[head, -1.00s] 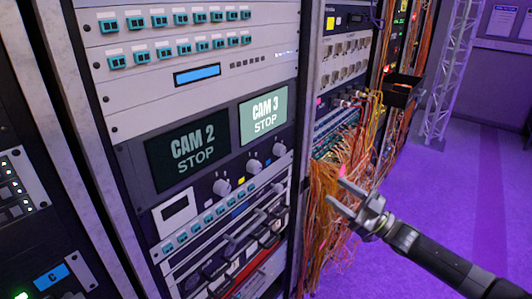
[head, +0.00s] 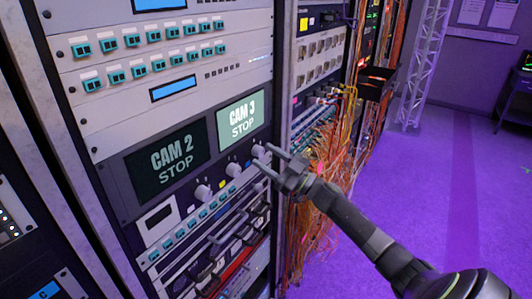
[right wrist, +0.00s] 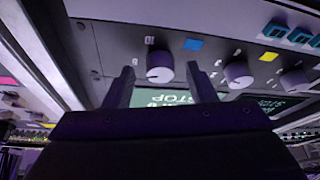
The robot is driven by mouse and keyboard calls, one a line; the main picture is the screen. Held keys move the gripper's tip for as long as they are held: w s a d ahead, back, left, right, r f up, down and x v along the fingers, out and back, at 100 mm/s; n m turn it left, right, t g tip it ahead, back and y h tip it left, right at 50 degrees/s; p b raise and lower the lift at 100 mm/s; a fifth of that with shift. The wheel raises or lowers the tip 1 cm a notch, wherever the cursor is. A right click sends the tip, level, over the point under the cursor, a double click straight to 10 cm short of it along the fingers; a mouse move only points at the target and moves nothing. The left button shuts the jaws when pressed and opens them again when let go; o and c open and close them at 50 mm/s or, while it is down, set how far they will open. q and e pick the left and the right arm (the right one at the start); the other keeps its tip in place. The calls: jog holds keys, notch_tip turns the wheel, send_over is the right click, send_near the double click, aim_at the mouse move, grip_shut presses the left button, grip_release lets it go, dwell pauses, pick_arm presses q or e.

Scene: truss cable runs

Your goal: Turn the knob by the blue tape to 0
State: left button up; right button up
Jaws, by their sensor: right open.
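The knob by the blue tape (head: 258,151) is a pale round knob, the rightmost of three on the panel under the CAM 3 screen. The blue tape (right wrist: 193,44) is beside it in the right wrist view, where the same knob (right wrist: 159,66) also shows. My right gripper (head: 263,156) is open at this knob. In the right wrist view its fingertips (right wrist: 160,71) appear on either side of the knob; I cannot tell whether they touch it. The small marks around the knob are too blurred to read. My left gripper is not in view.
The CAM 3 screen (head: 242,120) is just above. Loose orange cables (head: 325,155) hang right of the panel. Purple floor lies open at right.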

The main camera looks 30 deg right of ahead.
jog(key=shift+w+a+r, duration=0.15)
jog(key=shift+w+a, duration=0.05)
jog(key=shift+w, duration=0.1)
jog(key=shift+c, duration=0.3)
jog(key=c, duration=0.9)
